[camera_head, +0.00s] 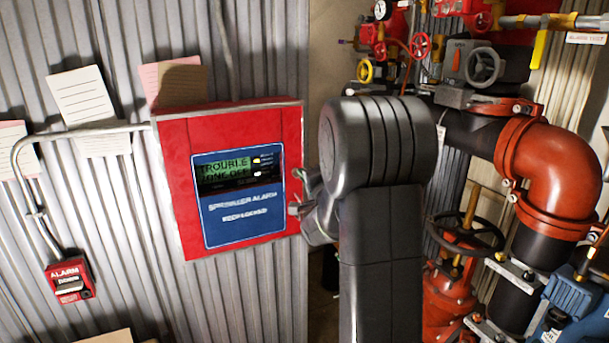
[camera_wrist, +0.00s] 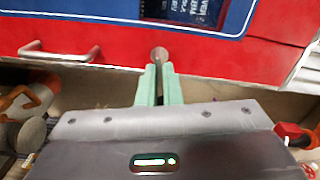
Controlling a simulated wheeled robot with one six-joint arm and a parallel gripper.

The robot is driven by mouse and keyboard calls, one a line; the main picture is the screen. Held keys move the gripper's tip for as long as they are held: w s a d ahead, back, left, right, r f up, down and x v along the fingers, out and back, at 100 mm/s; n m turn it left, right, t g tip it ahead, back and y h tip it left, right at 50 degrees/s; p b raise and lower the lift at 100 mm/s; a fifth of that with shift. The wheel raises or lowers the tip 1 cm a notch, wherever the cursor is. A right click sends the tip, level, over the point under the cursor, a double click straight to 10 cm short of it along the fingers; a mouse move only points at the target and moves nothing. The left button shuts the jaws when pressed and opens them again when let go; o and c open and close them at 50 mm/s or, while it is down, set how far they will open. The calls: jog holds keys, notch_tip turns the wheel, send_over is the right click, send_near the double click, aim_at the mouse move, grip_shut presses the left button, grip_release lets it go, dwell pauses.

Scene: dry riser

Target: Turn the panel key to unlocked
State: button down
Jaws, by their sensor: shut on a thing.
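The red alarm panel (camera_head: 175,175) is mounted on the corrugated wall in the head view. It has a green display reading "TROUBLE" and a blue face. In the wrist view the panel (camera_wrist: 215,55) fills the top. My gripper (camera_head: 296,193) is at the panel's right edge in the head view. In the wrist view the green fingers of my gripper (camera_wrist: 160,78) are close together on a small round-headed brownish piece, seemingly the panel key (camera_wrist: 159,54), at the panel's red edge. The key's turn position cannot be read. My arm hides the key in the head view.
A metal handle (camera_wrist: 60,53) sticks out from the panel left of the fingers. Right of my arm are a large orange pipe elbow (camera_head: 552,180), a black handwheel (camera_head: 466,232) and red valves. A red alarm box (camera_head: 70,280) and paper notes (camera_head: 88,100) are on the left wall.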

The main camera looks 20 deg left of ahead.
jog(key=shift+f+m, duration=0.1)
jog(key=shift+m, duration=1.1)
jog(key=c, duration=1.6)
grip_release()
jog(key=b+v, duration=0.2)
jog(key=v, duration=1.1)
jog(key=shift+s+d, duration=0.25)
jog(key=shift+d, duration=0.1)
jog(key=shift+w+a, duration=0.1)
